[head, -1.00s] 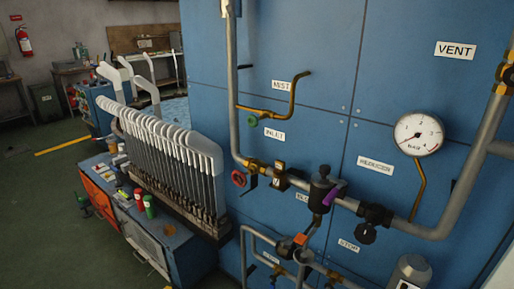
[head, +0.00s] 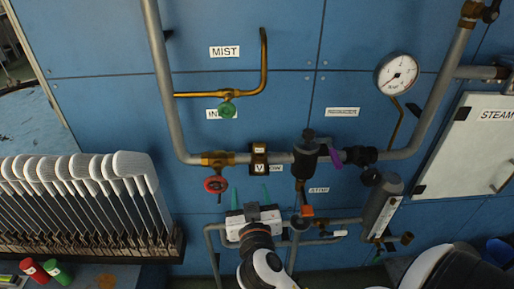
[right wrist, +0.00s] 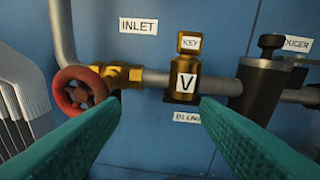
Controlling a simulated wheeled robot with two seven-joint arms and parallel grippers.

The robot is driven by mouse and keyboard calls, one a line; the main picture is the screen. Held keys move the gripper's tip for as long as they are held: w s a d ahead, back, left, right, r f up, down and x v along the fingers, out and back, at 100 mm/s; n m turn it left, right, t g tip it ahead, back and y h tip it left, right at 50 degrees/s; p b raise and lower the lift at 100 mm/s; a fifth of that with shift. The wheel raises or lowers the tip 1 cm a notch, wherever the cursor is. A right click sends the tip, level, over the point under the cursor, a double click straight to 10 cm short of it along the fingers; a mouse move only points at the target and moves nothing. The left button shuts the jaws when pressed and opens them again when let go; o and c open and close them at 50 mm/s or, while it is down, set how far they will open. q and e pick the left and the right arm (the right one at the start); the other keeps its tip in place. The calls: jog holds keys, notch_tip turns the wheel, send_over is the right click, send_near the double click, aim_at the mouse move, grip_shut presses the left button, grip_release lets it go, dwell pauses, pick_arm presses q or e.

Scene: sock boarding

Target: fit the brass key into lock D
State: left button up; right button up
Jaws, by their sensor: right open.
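A brass piece labelled KEY (right wrist: 190,43) sits upright on top of a brass block labelled V (right wrist: 184,84) on the grey pipe. In the head view the block (head: 259,167) is left of a dark valve body, with the brass piece (head: 259,148) at its top. My right gripper (head: 246,194) is open and empty, below the block. Its two teal fingers (right wrist: 152,106) point towards the pipe, one on the left and one under the block's right side in the wrist view. I can make out no lock marked D. My left gripper is not in view.
A red handwheel (head: 215,184) stands out left of the block, close to the left finger in the wrist view. A dark valve (head: 306,158) with a purple lever is to the right. Lower pipes (head: 213,240) run behind my gripper. A golf-club-like rack (head: 90,245) stands left.

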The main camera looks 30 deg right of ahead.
jog(key=m+h, duration=0.2)
send_near(259, 148)
jog(key=p+x, duration=0.2)
jog(key=x, duration=0.2)
jog(key=shift+w+d+f+p, duration=0.15)
jog(key=shift+w+d+p, duration=0.1)
jog(key=shift+d+p, duration=0.1)
jog(key=shift+w+d+f, duration=0.1)
jog(key=shift+w+d, duration=0.2)
jog(key=shift+w, duration=0.15)
jog(key=p+x, duration=0.3)
jog(key=x, duration=0.1)
jog(key=shift+w+r, duration=0.2)
jog(key=shift+r, duration=0.15)
jog(key=shift+w+d+f, duration=0.15)
jog(key=shift+w+d, duration=0.05)
jog(key=shift+w, duration=0.15)
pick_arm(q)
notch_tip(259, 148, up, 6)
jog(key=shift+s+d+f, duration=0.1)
pick_arm(e)
jog(key=shift+s, duration=0.1)
jog(key=c, duration=1.1)
